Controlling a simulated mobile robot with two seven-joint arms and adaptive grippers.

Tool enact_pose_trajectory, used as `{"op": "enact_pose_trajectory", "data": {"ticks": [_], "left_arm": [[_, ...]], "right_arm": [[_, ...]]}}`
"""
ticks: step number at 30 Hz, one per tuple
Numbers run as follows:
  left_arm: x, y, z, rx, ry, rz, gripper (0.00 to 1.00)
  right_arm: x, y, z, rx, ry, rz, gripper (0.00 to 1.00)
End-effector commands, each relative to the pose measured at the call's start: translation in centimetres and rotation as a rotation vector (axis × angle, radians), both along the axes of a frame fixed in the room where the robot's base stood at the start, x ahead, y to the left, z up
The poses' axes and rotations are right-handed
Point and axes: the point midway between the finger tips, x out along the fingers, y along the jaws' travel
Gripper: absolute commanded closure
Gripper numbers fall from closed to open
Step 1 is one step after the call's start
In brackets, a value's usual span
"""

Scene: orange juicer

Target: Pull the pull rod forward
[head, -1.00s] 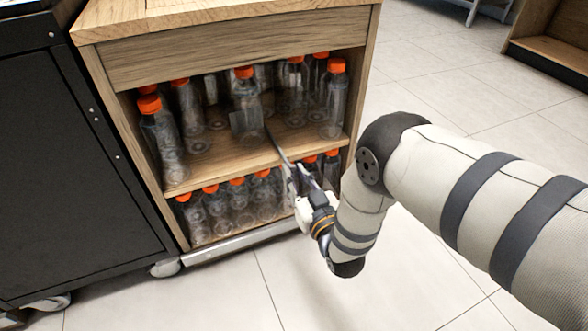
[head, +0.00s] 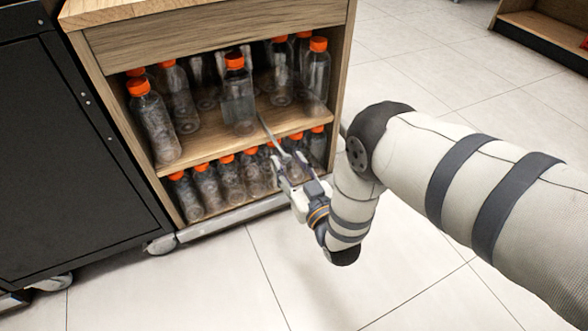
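The pull rod (head: 268,130) is a thin grey bar. It slants from the front middle of the cabinet's upper shelf down to my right gripper (head: 284,163). Its far end meets a dark, see-through shape at the lower part of a clear orange-capped bottle (head: 237,92); I cannot tell where plate and bottle part. My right gripper is in front of the shelf edge, with its fingers around the near end of the rod, and looks shut on it. The fingertips are small and partly blurred. My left gripper is not in view.
The wooden cabinet (head: 215,38) holds several orange-capped bottles on its upper shelf (head: 222,146) and lower level. A black cabinet (head: 70,150) on casters stands at the left.

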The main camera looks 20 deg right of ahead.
Motion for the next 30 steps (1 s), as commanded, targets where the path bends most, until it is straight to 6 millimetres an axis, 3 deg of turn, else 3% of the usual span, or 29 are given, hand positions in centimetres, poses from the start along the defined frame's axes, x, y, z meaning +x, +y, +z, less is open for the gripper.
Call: {"op": "enact_pose_trajectory", "data": {"ticks": [12,18,30], "left_arm": [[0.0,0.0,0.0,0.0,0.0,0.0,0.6],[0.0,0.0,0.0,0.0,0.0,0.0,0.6],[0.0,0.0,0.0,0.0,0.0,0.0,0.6]], "right_arm": [[-10.3,-0.6,-0.4,0.001,0.013,-0.007,0.61],[-11.6,-0.5,-0.2,0.001,0.006,-0.002,0.61],[-11.7,-0.4,0.0,0.0,0.001,0.0,0.61]]}}
